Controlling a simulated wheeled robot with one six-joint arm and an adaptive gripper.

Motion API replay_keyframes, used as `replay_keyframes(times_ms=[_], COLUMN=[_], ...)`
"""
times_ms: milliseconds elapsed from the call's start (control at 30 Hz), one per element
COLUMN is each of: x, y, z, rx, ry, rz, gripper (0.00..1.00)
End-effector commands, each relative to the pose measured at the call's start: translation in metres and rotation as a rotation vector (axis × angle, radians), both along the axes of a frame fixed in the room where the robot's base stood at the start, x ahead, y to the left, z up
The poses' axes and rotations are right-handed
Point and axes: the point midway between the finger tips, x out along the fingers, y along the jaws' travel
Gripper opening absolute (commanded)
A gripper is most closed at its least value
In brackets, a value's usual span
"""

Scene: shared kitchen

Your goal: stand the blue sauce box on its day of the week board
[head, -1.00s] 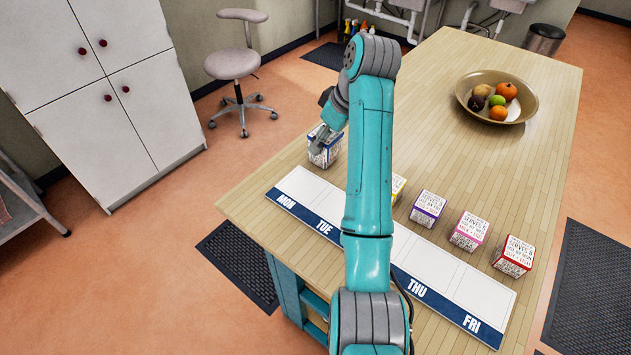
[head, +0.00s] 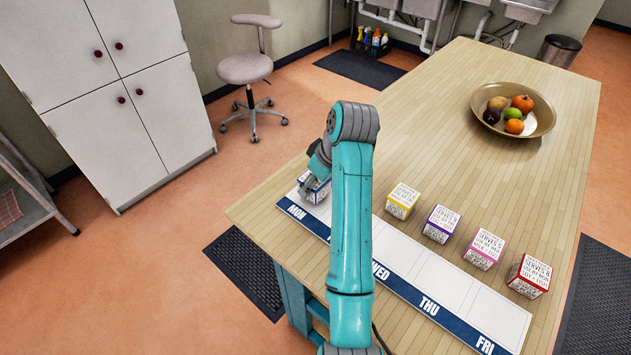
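The blue sauce box (head: 316,192) is a small white printed carton with blue edges. It is at the MON end of the day board (head: 401,255), over the white space behind the MON label. I cannot tell whether it touches the board or hangs just above it. My gripper (head: 311,184) is at the box from above, with its fingers against the box and seemingly shut on it. The gripper and wrist hide part of the box. My arm covers the TUE label and part of the board's middle.
Behind the board stand the yellow box (head: 402,201), purple box (head: 441,224), pink box (head: 484,249) and red box (head: 529,276) in a row. A fruit bowl (head: 545,122) sits farther back. The wooden table (head: 440,130) between is clear.

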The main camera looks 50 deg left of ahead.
Motion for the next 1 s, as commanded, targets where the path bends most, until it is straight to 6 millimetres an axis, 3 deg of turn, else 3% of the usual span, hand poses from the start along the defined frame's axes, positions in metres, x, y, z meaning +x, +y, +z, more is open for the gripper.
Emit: replay_keyframes(times_ms=[100,433,467,567,1000], x=[-0.0024,-0.0023,-0.0023,-0.0022,-0.0007], y=[-0.0020,-0.0018,-0.0019,-0.0019,-0.0012], z=[-0.0103,-0.0128,-0.0132,-0.0129,-0.0051], rx=[0.000,0.000,0.000,0.000,0.001], ry=[0.000,0.000,0.000,0.000,-0.001], rz=[0.002,0.002,0.002,0.002,0.001], gripper=[0.20,0.20,0.63,0.86,0.86])
